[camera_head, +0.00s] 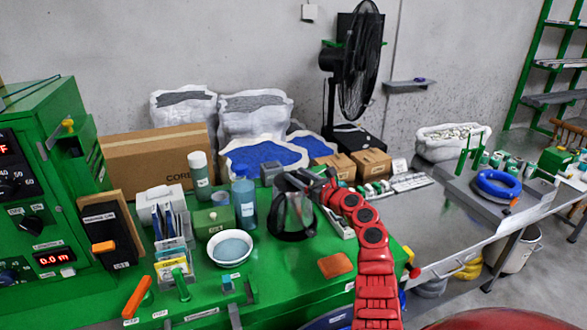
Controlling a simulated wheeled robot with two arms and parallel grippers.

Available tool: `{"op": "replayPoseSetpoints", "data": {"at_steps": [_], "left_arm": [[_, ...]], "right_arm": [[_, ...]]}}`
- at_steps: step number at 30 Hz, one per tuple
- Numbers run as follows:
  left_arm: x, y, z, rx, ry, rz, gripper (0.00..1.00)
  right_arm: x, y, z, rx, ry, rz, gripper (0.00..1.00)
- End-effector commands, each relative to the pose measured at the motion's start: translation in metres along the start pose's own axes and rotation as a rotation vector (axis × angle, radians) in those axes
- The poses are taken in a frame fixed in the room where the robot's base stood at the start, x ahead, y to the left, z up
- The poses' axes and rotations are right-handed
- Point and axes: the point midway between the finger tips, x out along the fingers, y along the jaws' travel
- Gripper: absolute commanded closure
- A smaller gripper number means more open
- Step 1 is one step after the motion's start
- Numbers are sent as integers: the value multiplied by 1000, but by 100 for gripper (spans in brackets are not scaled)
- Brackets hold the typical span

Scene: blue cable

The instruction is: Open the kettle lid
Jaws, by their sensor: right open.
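The kettle (293,214) is a grey, see-through-looking jug with a dark base. It stands upright on the green worktop, right of the white bowl. My red right arm reaches up from the bottom edge and bends left to the kettle's top. My right gripper (307,181) is small and dark here, open, at the upper right of the kettle by its rim. Whether it touches the kettle cannot be told. The lid area is dark and partly hidden by the gripper, so the lid's position is unclear. My left gripper is not in view.
A blue bottle (244,204) and a white bowl (230,248) stand left of the kettle. A brown pad (335,265) lies in front. Cardboard boxes (371,163) and sacks are behind. A green control cabinet (70,165) stands at the left. The worktop's front middle is fairly clear.

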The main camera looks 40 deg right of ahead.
Motion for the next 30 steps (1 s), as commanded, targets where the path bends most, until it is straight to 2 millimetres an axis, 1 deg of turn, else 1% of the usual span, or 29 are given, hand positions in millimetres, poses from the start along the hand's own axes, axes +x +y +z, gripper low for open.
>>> {"op": "replayPoseSetpoints", "data": {"at_steps": [3,7,12,18,20,21,26,27,28,30], "left_arm": [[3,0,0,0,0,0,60],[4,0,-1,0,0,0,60],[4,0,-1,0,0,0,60],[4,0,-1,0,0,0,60],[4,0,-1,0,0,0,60],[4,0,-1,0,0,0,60],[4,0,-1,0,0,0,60],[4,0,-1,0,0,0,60],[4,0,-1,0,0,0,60],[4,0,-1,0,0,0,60]], "right_arm": [[12,-4,2,5,-4,-6,43],[22,-2,0,3,-2,-5,43],[26,-2,-1,2,1,-4,43],[26,-2,-1,2,0,-4,43],[26,-2,-1,2,0,-4,54],[26,-2,-1,2,0,-4,61],[26,-2,-1,2,-1,-3,90],[26,-2,-1,2,-1,-3,97],[26,-2,-1,2,-1,-3,100],[26,-2,0,2,-1,-3,100]]}}
